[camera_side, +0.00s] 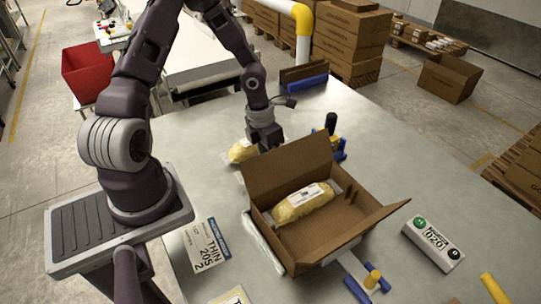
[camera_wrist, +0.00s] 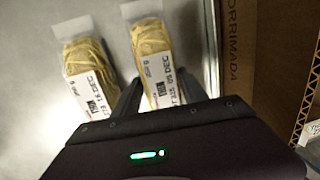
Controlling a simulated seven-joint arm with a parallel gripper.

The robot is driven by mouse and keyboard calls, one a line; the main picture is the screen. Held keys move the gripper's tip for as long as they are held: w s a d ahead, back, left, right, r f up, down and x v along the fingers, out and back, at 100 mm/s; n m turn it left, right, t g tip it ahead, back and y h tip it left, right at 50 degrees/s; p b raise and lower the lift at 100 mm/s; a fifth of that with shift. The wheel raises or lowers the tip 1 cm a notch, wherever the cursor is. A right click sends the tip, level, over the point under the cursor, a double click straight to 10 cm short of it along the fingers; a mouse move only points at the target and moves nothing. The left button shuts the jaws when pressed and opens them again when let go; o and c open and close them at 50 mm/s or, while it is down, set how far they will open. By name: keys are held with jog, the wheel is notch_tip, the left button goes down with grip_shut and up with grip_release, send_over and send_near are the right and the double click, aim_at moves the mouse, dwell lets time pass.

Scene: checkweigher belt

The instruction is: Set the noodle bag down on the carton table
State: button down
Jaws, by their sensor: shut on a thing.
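My gripper (camera_side: 268,145) is low over the grey carton table (camera_side: 390,150), just behind the open carton. In the wrist view its fingers (camera_wrist: 160,93) are shut on a yellow noodle bag (camera_wrist: 152,42) with a white label. A second noodle bag (camera_wrist: 88,58) lies beside it on the left, close but apart at the far end. In the side view one yellow bag (camera_side: 241,151) shows left of my gripper; I cannot tell which of the two it is. Whether the held bag touches the table is hidden.
The open carton (camera_side: 290,240) stands in front of my gripper with another noodle bag (camera_side: 302,203) inside. A blue and yellow fixture with a black knob (camera_side: 331,124) is right of my gripper. A button box (camera_side: 433,243) sits at the right. The table's back right is clear.

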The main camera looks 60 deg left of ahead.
jog(key=c, duration=0.5)
grip_release()
jog(key=r, duration=0.4)
jog(key=a+r, duration=0.1)
jog(key=r, duration=0.1)
jog(key=shift+s+r, duration=0.3)
jog(key=shift+r, duration=0.2)
